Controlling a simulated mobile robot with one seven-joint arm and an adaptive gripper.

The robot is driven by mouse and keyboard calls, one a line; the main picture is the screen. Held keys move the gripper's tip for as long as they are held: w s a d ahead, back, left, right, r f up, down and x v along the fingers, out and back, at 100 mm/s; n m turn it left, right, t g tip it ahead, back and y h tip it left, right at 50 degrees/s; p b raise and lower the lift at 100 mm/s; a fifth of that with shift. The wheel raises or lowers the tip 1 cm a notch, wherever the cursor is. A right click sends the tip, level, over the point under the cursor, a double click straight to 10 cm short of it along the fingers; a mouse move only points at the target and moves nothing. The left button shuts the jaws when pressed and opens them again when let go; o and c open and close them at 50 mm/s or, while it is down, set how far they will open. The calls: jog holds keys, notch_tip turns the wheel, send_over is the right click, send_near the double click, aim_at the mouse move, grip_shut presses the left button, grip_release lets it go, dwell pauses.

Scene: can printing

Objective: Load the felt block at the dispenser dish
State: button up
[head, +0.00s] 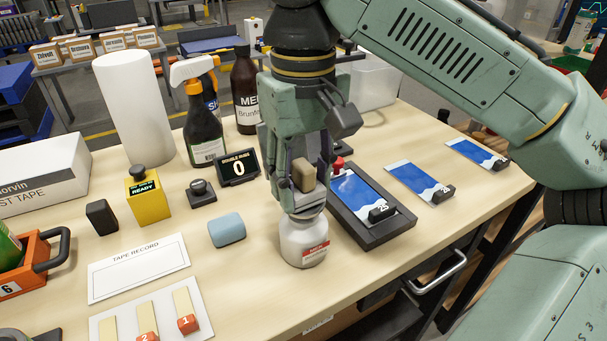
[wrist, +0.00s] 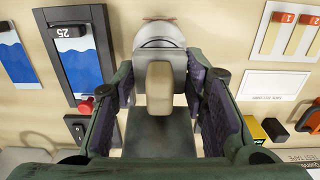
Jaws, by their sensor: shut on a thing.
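My gripper (head: 303,190) is shut on a beige felt block (head: 304,175) and holds it upright above the white dispenser bottle (head: 303,243). The wrist view shows the felt block (wrist: 159,86) between the dark finger pads, with the pale dispenser dish (wrist: 159,42) just beyond it. The block's lower end is close over the dish. I cannot tell whether it touches. The fingers hide part of the dish in the head view.
A blue rounded block (head: 227,230) lies left of the dispenser. A dark tray with a blue printed panel (head: 356,192) is close on the right.

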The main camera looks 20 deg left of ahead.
aim_at(303, 165)
jog(key=shift+f+b, duration=0.35)
jog(key=shift+f, duration=0.35)
dwell(0.6)
dwell(0.6)
notch_tip(303, 165, up, 7)
jog(key=p, duration=0.8)
jog(key=shift+s, duration=0.1)
dwell(0.7)
